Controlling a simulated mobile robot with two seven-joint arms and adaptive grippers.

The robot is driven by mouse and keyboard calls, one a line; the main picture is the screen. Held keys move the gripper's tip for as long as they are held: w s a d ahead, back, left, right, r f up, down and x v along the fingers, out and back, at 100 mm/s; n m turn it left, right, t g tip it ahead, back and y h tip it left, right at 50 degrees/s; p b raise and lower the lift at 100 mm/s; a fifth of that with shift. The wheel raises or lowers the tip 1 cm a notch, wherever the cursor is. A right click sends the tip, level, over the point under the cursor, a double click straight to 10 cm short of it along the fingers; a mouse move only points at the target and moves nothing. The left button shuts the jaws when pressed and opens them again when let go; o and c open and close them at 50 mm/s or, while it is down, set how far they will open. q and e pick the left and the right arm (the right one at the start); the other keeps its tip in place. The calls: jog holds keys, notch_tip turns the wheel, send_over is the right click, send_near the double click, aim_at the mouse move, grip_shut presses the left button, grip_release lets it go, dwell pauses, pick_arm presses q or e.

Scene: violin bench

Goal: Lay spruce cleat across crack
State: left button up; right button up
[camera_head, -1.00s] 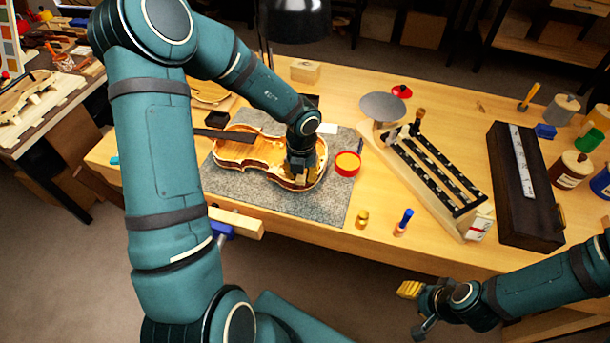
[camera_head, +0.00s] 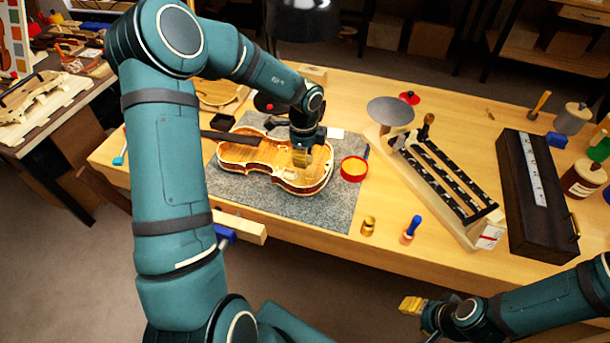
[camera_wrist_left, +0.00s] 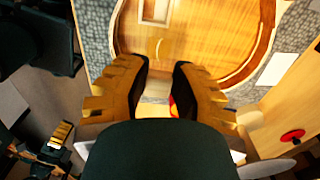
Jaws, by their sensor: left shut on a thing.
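The open violin body (camera_head: 245,155) lies on the grey mat (camera_head: 335,212), its amber interior facing up. My left gripper (camera_head: 302,158) is over its right part. In the left wrist view, the gripper (camera_wrist_left: 160,78) is shut on a small pale piece (camera_wrist_left: 158,88), seemingly the spruce cleat, mostly hidden between the fingers. The violin's wood (camera_wrist_left: 200,40) lies beyond the fingertips, with a short curved mark (camera_wrist_left: 158,47) on it; I cannot tell whether this is the crack. My right gripper (camera_head: 412,306) is off the bench's front edge; its jaw opening is unclear.
A red-rimmed round tin (camera_head: 354,169) stands close to the violin's right end. A brass weight (camera_head: 368,226) and a blue-topped tool (camera_head: 411,229) stand near the front edge.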

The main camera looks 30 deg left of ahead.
aim_at(304, 177)
pick_arm(q)
notch_tip(304, 177, down, 7)
jog(key=shift+r+b, duration=0.1)
jog(key=shift+b, duration=0.8)
jog(key=shift+f, duration=0.2)
jog(key=o, duration=0.7)
jog(key=shift+r, duration=0.1)
notch_tip(304, 177, up, 8)
jog(key=shift+f+p, duration=0.15)
jog(key=shift+p, duration=1.05)
